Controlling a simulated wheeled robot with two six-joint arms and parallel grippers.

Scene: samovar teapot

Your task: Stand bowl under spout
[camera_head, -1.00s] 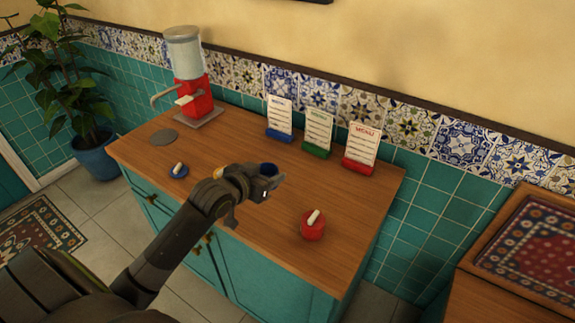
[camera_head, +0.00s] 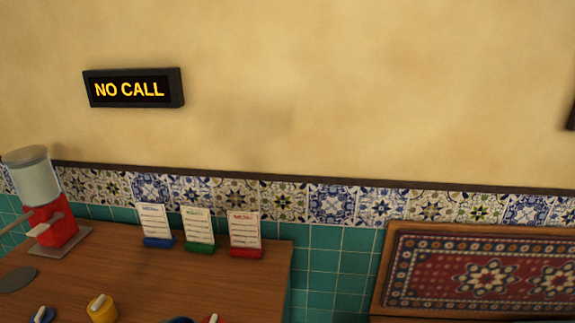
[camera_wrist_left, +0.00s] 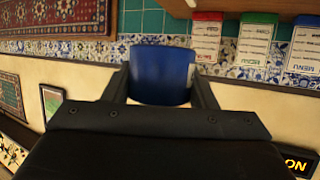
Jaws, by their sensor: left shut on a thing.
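In the left wrist view my left gripper (camera_wrist_left: 160,92) is shut on a blue bowl (camera_wrist_left: 160,70), with one dark finger on each side of it. In the head view a dark blue sliver (camera_head: 178,320) at the bottom edge may be the bowl; the rest is cut off. The dispenser (camera_head: 54,222) stands at the far left of the counter, with a red body and grey tank. A pale spout or lever sticks out at its front. A grey disc (camera_head: 17,279) lies on the counter before it. My right gripper is not in view.
Blue (camera_head: 157,242), green (camera_head: 200,247) and red (camera_head: 245,252) card holders stand along the back. Blue (camera_head: 42,314), yellow (camera_head: 102,308) and red (camera_head: 212,319) pieces with pale tops line the front. A wall sign (camera_head: 133,88) reads NO CALL. The counter between is clear.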

